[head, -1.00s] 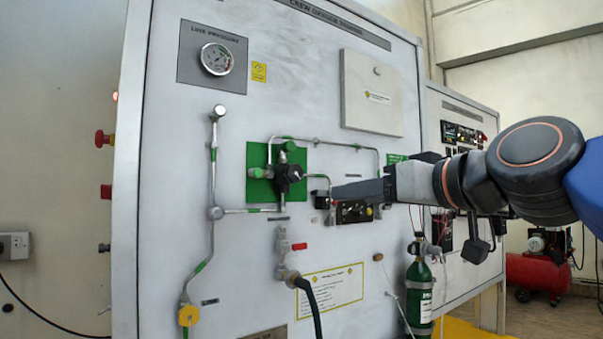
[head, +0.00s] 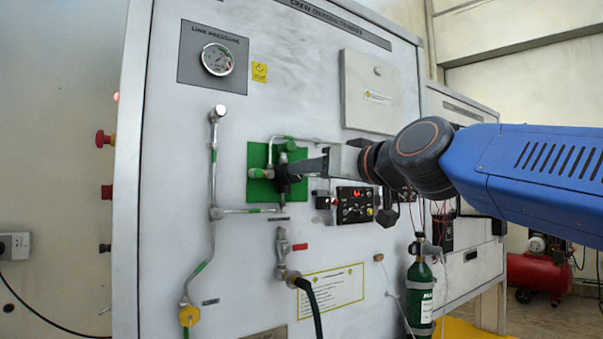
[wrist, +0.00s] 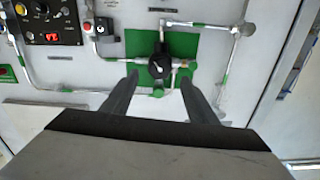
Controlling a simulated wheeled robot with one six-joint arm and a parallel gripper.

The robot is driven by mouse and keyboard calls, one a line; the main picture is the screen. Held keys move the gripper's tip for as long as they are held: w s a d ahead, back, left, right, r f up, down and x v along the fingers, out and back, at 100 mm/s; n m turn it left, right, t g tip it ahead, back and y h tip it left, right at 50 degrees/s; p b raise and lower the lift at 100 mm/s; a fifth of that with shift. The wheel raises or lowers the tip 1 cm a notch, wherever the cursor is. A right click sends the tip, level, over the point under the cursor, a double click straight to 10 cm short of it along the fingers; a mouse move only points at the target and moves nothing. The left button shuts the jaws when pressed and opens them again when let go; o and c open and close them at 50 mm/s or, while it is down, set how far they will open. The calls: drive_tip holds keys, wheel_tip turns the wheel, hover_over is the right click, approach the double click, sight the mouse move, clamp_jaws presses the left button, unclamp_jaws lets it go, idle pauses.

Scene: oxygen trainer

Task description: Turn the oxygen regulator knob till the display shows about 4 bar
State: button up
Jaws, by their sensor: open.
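The black regulator knob (wrist: 159,66) sits on the green plate (wrist: 185,45) of the white panel. In the wrist view it lies just beyond and between my two open fingertips.
Metal pipes (head: 213,165) run around the green plate. A line pressure gauge (head: 217,59) is at the upper left. A red-handled valve (head: 282,245) with a hose is below. A green cylinder (head: 420,292) stands at lower right.

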drive_tip(key=x, duration=0.5)
drive_tip(key=shift+w, duration=0.1)
drive_tip(key=c, duration=1.1)
drive_tip(key=shift+o, duration=0.2)
